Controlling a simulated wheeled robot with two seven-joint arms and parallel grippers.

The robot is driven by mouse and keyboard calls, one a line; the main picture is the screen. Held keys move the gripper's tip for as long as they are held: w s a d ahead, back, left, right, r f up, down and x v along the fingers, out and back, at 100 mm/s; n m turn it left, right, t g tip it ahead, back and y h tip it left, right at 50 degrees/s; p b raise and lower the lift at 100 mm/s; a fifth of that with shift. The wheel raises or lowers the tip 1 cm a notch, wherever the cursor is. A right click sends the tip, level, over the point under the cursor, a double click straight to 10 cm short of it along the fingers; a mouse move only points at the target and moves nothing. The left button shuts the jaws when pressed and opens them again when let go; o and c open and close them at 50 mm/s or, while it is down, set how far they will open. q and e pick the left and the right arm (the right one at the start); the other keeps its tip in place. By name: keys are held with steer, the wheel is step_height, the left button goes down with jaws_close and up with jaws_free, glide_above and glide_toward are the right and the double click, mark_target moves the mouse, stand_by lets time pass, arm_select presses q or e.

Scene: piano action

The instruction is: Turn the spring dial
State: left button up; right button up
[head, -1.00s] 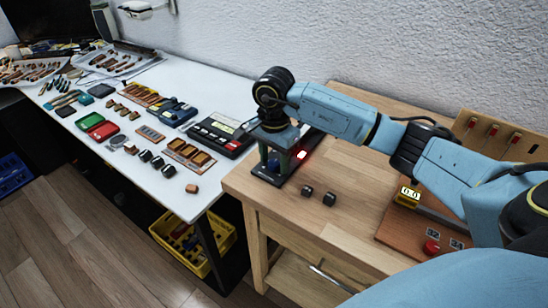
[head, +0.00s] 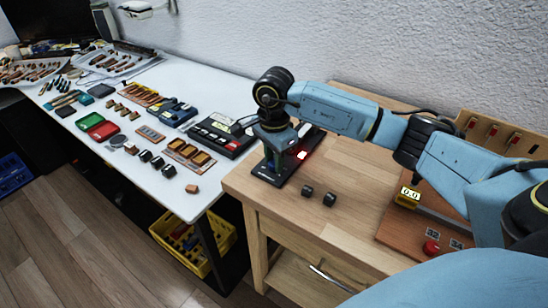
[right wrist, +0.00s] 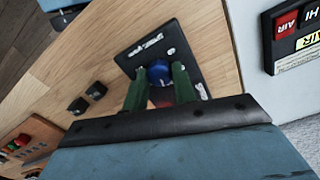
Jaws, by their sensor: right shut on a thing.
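The spring dial is a blue round knob (right wrist: 158,71) on a black plate with white lettering (right wrist: 192,62), seen in the right wrist view. In the head view the black plate (head: 300,163) lies at the left end of the wooden bench, and the knob is hidden behind my gripper. My right gripper (head: 273,163) points down over the plate. In the right wrist view its green fingers (right wrist: 158,76) stand on either side of the knob and are shut on it. My left gripper is not in view.
Two small black cubes (head: 318,195) sit on the wooden bench (head: 350,225) near the plate. A brown board with a yellow display (head: 409,195) and red button (head: 431,247) lies to the right. A white table (head: 190,85) with several parts stands at left.

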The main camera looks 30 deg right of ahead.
steer(key=o, duration=1)
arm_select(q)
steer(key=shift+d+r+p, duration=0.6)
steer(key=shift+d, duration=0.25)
arm_select(e)
step_height(320, 180, up, 14)
steer(key=shift+f, duration=0.25)
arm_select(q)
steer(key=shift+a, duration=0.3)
